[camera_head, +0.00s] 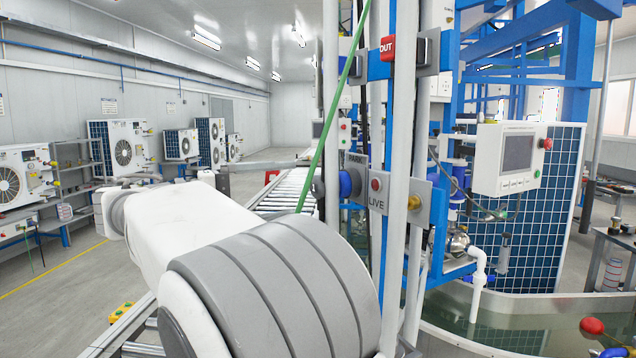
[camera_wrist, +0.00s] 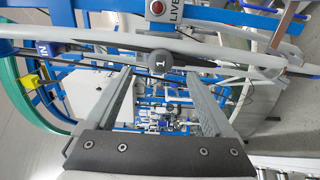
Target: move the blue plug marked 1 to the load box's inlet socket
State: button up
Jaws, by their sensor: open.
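A round dark end marked 1 (camera_wrist: 160,62) shows in the wrist view, in front of a long pale bar; I take it for the plug, though its blue colour does not show clearly. My gripper (camera_wrist: 157,75) is open, with the round end in line with the gap between its fingertips. I cannot tell whether the fingers are around it or short of it. A blue IN label (camera_wrist: 43,48) is at the left; its socket is not clear. In the head view, a blue round part (camera_head: 350,183) sits by the PARK label, and my arm hides my gripper.
The LIVE box with a red button (camera_head: 376,184) is on the rack, below a red OUT label (camera_head: 388,48). A green hose (camera_head: 333,110) runs down past the white uprights. A screen box (camera_head: 506,158) and a water tank (camera_head: 500,335) are at the right.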

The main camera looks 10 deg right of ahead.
aim_at(314, 187)
jog(key=shift+s, duration=0.1)
jog(key=shift+d, duration=0.45)
jog(key=b+x, duration=0.2)
jog(key=x, duration=0.6)
jog(key=shift+d, duration=0.1)
jog(key=shift+c, duration=0.3)
dwell(0.7)
grip_shut()
dwell(0.3)
jog(key=shift+a, duration=0.2)
jog(key=shift+p+v, duration=0.8)
jog(key=shift+v, duration=2)
